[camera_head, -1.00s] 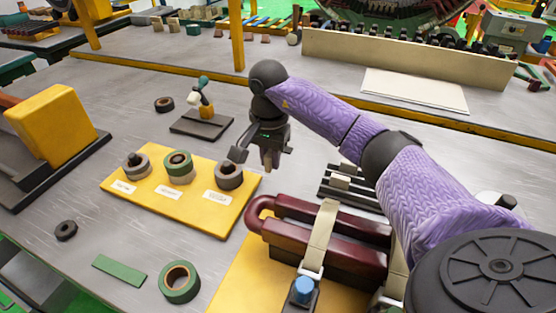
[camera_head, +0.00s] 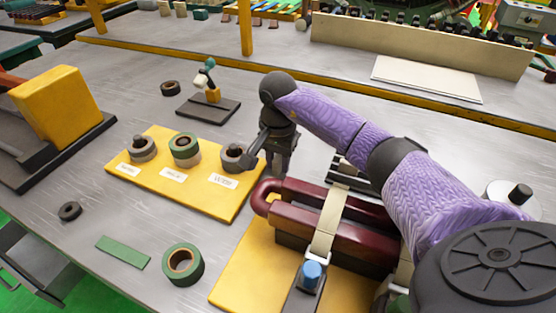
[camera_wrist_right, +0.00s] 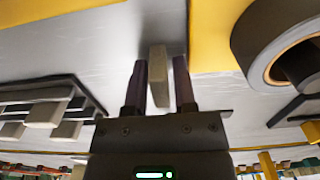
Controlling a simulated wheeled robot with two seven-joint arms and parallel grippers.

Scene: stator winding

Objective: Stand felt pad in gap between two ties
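The dark red coil (camera_head: 332,222) lies on a yellow base at the lower middle of the head view. A beige tie (camera_head: 328,226) wraps its near part; a second tie (camera_head: 402,274) is partly hidden by my right arm. My right gripper (camera_head: 281,168) points down just beyond the coil's rounded left end. In the right wrist view, its two dark fingers (camera_wrist_right: 160,84) are shut on a pale felt pad (camera_wrist_right: 158,72), which sticks out past the fingertips. The gap between the ties is partly covered by my arm. My left gripper is not in view.
A dark slotted rack with pale pads (camera_wrist_right: 45,112) stands beside the gripper. A yellow board (camera_head: 205,202) with several tape rolls lies to the left. A green strip (camera_head: 123,251) and green roll (camera_head: 182,264) lie front left.

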